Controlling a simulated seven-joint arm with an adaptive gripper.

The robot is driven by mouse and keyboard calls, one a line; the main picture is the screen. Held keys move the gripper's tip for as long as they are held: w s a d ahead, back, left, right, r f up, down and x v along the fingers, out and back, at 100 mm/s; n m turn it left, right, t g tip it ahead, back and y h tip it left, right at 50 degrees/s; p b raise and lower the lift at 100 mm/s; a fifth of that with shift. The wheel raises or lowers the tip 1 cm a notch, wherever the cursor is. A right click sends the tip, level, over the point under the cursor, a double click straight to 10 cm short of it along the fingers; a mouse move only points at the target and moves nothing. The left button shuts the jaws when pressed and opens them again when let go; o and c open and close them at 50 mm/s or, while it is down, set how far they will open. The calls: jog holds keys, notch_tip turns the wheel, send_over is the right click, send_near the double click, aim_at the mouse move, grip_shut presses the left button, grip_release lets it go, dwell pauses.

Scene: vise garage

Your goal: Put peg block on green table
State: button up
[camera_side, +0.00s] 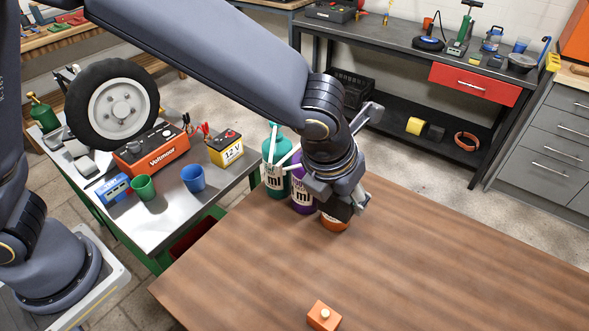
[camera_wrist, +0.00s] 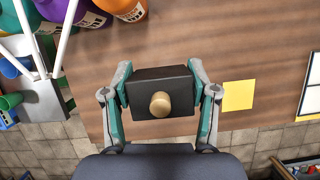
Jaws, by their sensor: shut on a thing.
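My gripper (camera_side: 338,200) is above the brown wooden table (camera_side: 430,270), beside a group of bottles. In the wrist view my gripper (camera_wrist: 160,88) is shut on a dark block with a round tan peg, the peg block (camera_wrist: 143,104). One finger is on each side of the block, and the peg faces the camera. In the side view the dark block (camera_side: 338,209) shows partly under the fingers; whether it touches the table is unclear. The green table (camera_side: 150,225), with a grey top and green frame, stands to the left.
Teal (camera_side: 272,155), purple (camera_side: 301,195) and orange (camera_side: 335,225) bottles stand close to my gripper. The green table bears a wheel (camera_side: 112,108), red charger (camera_side: 152,152), battery (camera_side: 226,150) and green (camera_side: 144,188) and blue (camera_side: 193,178) cups. An orange block with a knob (camera_side: 323,316) is near the front.

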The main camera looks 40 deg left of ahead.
jog(key=r, duration=0.8)
jog(key=shift+w+a+r, duration=0.2)
jog(key=shift+a+r, duration=0.05)
jog(key=shift+a, duration=0.15)
jog(key=w+a+n+g+y, duration=0.3)
jog(key=a+n, duration=0.8)
jog(key=a, duration=1.4)
jog(key=n+g, duration=0.4)
jog(key=n, duration=1.2)
send_over(148, 220)
jog(key=w+d, duration=0.1)
jog(key=w, duration=0.1)
jog(key=shift+g+y, duration=0.3)
jog(key=shift+y, duration=0.1)
jog(key=f, duration=2.6)
jog(key=s+f, duration=0.1)
jog(key=f, duration=1.2)
